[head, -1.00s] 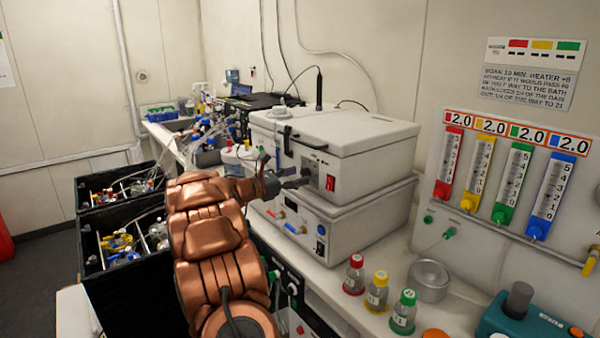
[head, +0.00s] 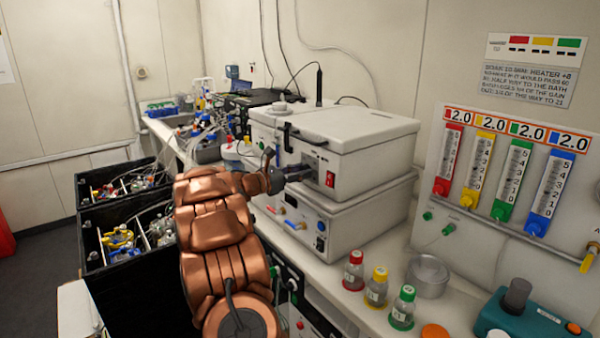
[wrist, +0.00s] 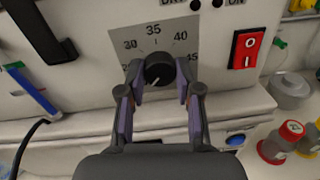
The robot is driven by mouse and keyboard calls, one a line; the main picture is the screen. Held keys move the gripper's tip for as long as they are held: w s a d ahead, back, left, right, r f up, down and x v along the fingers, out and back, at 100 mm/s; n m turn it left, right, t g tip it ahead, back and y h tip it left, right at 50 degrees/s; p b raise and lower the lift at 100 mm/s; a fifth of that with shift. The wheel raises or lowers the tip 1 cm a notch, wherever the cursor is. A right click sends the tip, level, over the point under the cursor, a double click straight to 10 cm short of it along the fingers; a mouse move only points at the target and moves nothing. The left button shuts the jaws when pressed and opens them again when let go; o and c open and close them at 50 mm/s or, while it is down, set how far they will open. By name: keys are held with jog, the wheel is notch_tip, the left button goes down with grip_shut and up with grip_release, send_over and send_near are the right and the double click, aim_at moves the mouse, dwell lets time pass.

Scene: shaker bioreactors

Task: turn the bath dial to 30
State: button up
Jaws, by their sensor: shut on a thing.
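The bath is a white box (head: 375,165) with a lid, on the bench in the head view. Its black round dial (wrist: 159,69) shows in the wrist view, on a grey scale plate marked 30, 35, 40 and 45. A short white mark on the dial points down and slightly left, away from the printed numbers. My gripper (wrist: 158,80) is shut on the dial, one finger on each side. In the head view my gripper (head: 302,173) is at the bath's front panel and hides the dial.
A red switch (wrist: 245,48) sits right of the dial. A black latch (head: 287,137) hangs on the bath's front. Another white unit (head: 345,232) is below. Bottles with red (head: 354,257), yellow (head: 380,274) and green (head: 407,293) caps stand in front on the bench.

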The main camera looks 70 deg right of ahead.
grip_shut()
jog(key=shift+f+m+b, duration=0.1)
jog(key=shift+m+b, duration=0.2)
jog(key=shift+b, duration=0.35)
jog(key=shift+f+m+b, duration=0.1)
jog(key=shift+m+b, duration=0.5)
jog(key=shift+b, duration=0.4)
jog(key=m+b, duration=0.3)
jog(key=b, duration=0.2)
jog(key=m+b, duration=0.4)
jog(key=b, duration=0.1)
jog(key=m+b, duration=0.4)
jog(key=b, duration=0.2)
jog(key=m+t+b, duration=0.1)
jog(key=m+b, duration=0.3)
jog(key=b, duration=0.1)
jog(key=shift+r+b, duration=0.25)
jog(key=shift+b, duration=0.05)
jog(key=shift+m, duration=0.3)
